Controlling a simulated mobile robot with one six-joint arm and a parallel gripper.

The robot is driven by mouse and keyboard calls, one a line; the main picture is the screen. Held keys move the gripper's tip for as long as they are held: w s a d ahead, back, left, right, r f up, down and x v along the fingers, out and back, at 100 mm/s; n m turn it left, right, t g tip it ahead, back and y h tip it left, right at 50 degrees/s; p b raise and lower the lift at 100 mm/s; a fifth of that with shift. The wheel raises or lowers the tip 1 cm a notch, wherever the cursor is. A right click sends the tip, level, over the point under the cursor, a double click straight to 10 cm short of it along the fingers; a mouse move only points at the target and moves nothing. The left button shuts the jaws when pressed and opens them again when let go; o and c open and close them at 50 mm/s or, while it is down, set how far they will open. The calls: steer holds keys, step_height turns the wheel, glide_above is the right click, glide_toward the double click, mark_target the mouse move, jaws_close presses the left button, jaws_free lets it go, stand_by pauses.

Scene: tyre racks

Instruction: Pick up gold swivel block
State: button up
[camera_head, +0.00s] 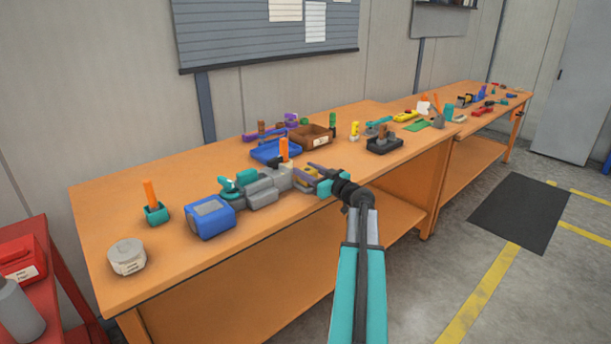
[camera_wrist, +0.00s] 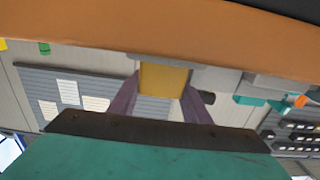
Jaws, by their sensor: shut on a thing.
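The gold swivel block (camera_wrist: 165,79) shows as a yellow-gold square face between my fingers in the wrist view. My gripper (camera_wrist: 163,97) is shut on it, with one dark purple finger on each side. In the head view my gripper (camera_head: 318,178) is low over the front part of the orange workbench, and the gold block (camera_head: 306,174) shows as a small patch between the fingers. It is beside a grey vise-like device (camera_head: 262,190). I cannot tell whether the block still touches the device or the bench.
A blue box-shaped unit (camera_head: 210,217) and a white round tin (camera_head: 127,256) stand to the left on the bench (camera_head: 110,215). A blue tray (camera_head: 275,151), a brown bin (camera_head: 311,137) and a black holder (camera_head: 384,145) stand behind my gripper. The bench's back left is mostly clear.

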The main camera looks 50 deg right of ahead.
steer(key=shift+r, duration=0.75)
steer(key=s+a, duration=0.2)
steer(key=s+a+r+b, duration=0.1)
steer(key=s+a, duration=0.1)
steer(key=a, duration=0.1)
steer(key=s+a, duration=0.2)
steer(key=a, duration=0.1)
steer(key=shift+s+a+r+b, duration=0.1)
steer(key=shift+s+r+b, duration=0.2)
steer(key=shift+r+b, duration=0.1)
steer(key=shift+s+a+f, duration=0.1)
steer(key=shift+s+a, duration=0.05)
steer(key=shift+b, duration=1.05)
steer(key=shift+s+a+b, duration=0.1)
steer(key=shift+a+b, duration=0.05)
steer(key=shift+b, duration=0.25)
steer(key=shift+s+a+b, duration=0.15)
steer(key=shift+a+b, duration=0.05)
steer(key=shift+b, duration=0.65)
steer(key=s+a+b, duration=0.1)
steer(key=b, duration=0.5)
steer(key=shift+s+a, duration=0.1)
steer(key=shift+a, duration=0.1)
steer(key=a+b, duration=0.1)
steer(key=b, duration=0.2)
steer(key=s+b, duration=0.1)
steer(key=b, duration=0.2)
steer(key=shift+s+a+r, duration=0.2)
steer(key=shift+a+r, duration=0.1)
steer(key=shift+a, duration=0.05)
